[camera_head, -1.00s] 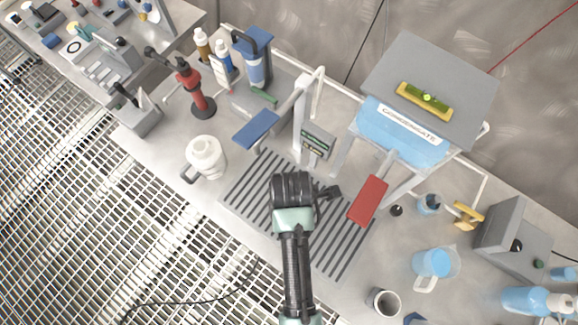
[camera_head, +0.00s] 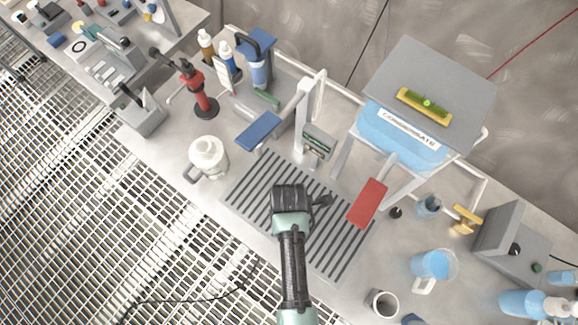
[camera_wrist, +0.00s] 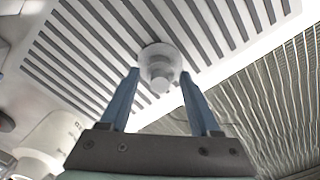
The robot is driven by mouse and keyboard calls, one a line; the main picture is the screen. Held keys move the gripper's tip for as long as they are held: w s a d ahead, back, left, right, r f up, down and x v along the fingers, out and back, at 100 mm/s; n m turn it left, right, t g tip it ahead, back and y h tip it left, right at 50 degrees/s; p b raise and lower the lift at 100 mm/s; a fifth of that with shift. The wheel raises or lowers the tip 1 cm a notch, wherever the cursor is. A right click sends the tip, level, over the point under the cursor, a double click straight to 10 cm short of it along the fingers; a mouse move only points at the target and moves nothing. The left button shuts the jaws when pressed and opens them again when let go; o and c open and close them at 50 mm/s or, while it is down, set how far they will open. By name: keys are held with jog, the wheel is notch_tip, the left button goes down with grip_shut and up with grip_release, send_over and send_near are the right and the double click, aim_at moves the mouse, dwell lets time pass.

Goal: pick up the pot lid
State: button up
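A small pale round piece with a raised knob, which looks like the pot lid (camera_wrist: 160,62), lies on the slatted drain area in the wrist view. My gripper (camera_wrist: 158,80) is open, with its two blue fingers apart on either side of the knob in the picture. I cannot tell whether the fingertips reach down to it. In the head view my gripper (camera_head: 291,205) is over the slatted area and hides the lid and its own fingers. A white pot with a handle (camera_head: 208,158) stands to the left; a white vessel (camera_wrist: 48,138) also shows in the wrist view.
The slatted drain (camera_head: 250,196) is otherwise clear. A red paddle handle (camera_head: 368,202) and a blue one (camera_head: 258,131) stick out near it. A blue tank (camera_head: 402,135) on legs stands behind. A grey cup (camera_head: 382,304) and a blue-filled jug (camera_head: 431,265) are at right.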

grip_shut()
jog(key=shift+s, duration=0.1)
dwell(0.3)
notch_tip(320, 180, up, 10)
jog(key=shift+r+b, duration=0.1)
jog(key=shift+b, duration=0.2)
dwell(0.4)
